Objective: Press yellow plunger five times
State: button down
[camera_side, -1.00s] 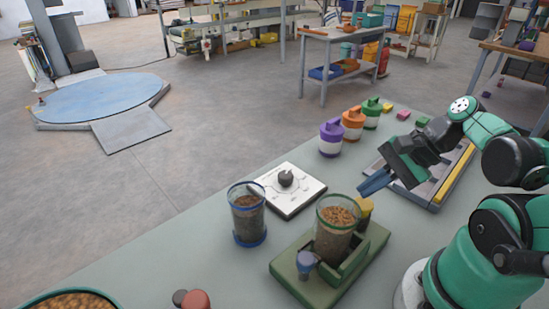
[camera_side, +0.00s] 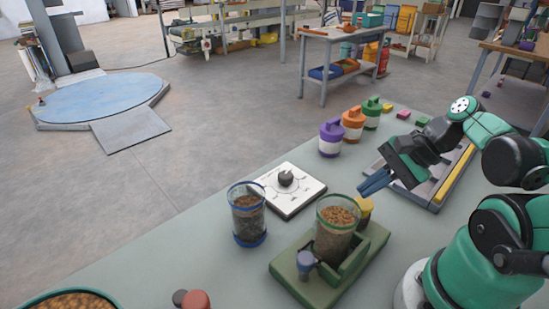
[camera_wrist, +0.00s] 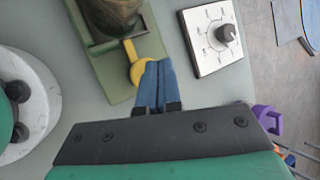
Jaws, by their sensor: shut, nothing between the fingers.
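The yellow plunger (camera_side: 364,212) stands on the green dispenser base (camera_side: 330,272), behind the clear cup of brown granules (camera_side: 337,228). In the wrist view the plunger shows as a yellow disc with a short arm (camera_wrist: 137,72), partly covered by my fingertips. My gripper (camera_side: 364,191) is shut, with its blue fingers together and nothing between them. It also shows in the wrist view (camera_wrist: 159,68), beside and over the plunger's edge. In the side view the fingertips are above the plunger with a small gap.
A white dial box (camera_side: 286,189) sits left of my gripper, next to a blue-rimmed cup (camera_side: 248,214). Purple (camera_side: 331,138), orange (camera_side: 352,124) and green (camera_side: 371,112) lidded jars stand behind. A grey tray (camera_side: 445,180) lies to the right.

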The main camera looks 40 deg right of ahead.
dwell(0.7)
jog(key=shift+f, duration=0.45)
jog(key=shift+f, duration=1)
dwell(0.9)
jog(key=shift+r, duration=0.15)
dwell(0.4)
jog(key=shift+s+a+r, duration=0.2)
jog(key=shift+r, duration=0.25)
jog(key=shift+s+a+r, duration=0.15)
jog(key=shift+a+r, duration=0.05)
jog(key=shift+r, duration=0.25)
jog(key=shift+r, duration=0.15)
